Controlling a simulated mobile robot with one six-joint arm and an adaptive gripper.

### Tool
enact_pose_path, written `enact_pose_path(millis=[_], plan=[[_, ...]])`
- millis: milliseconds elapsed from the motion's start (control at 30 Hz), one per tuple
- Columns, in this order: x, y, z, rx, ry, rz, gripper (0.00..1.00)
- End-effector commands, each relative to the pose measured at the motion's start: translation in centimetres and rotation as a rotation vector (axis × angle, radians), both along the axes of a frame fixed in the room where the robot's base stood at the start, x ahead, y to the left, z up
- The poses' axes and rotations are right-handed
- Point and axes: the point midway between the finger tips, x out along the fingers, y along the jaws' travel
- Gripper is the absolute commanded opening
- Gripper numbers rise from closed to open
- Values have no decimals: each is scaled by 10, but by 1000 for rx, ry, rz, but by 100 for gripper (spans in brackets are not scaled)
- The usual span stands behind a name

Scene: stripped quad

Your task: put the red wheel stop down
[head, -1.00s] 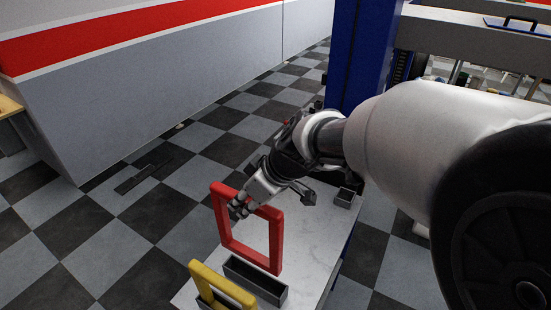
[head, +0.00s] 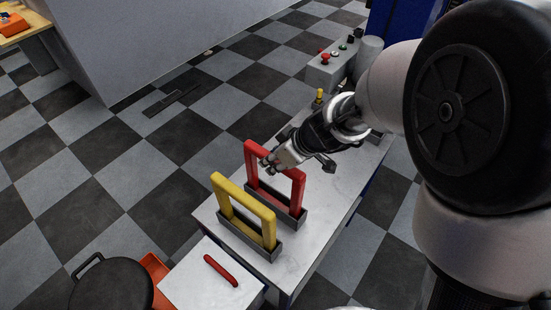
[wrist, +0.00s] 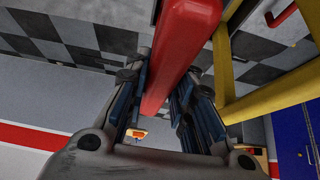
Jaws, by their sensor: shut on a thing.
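The red wheel stop (head: 297,190) is an upright rectangular frame. Its lower end sits at a grey open-topped holder (head: 290,216) on the light bench top; I cannot tell whether it rests on the holder's bottom. In the wrist view the red bar (wrist: 182,50) runs between the two fingers of my gripper (wrist: 160,95). A yellow frame of the same shape (head: 241,190) stands in its own grey holder (head: 262,250) in front of the red one, close but apart.
The bench top (head: 318,235) is bare to the right of the holders. A grey control box (head: 325,72) with buttons stands behind. A white surface with a red handle (head: 221,270) adjoins the front. A black round lid (head: 110,288) is at lower left.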

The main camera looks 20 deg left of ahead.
Motion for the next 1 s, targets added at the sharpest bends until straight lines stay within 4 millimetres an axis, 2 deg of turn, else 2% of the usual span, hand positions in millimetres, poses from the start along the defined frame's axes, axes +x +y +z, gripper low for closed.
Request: enact_pose_path(millis=[433, 467, 500, 767, 1000], plan=[[1, 1, -3, 2, -5, 0, 0], [0, 0, -4, 0, -2, 0, 23], [0, 0, -4, 0, -2, 0, 26], [0, 0, -4, 0, -2, 0, 43], [0, 0, -4, 0, -2, 0, 43]])
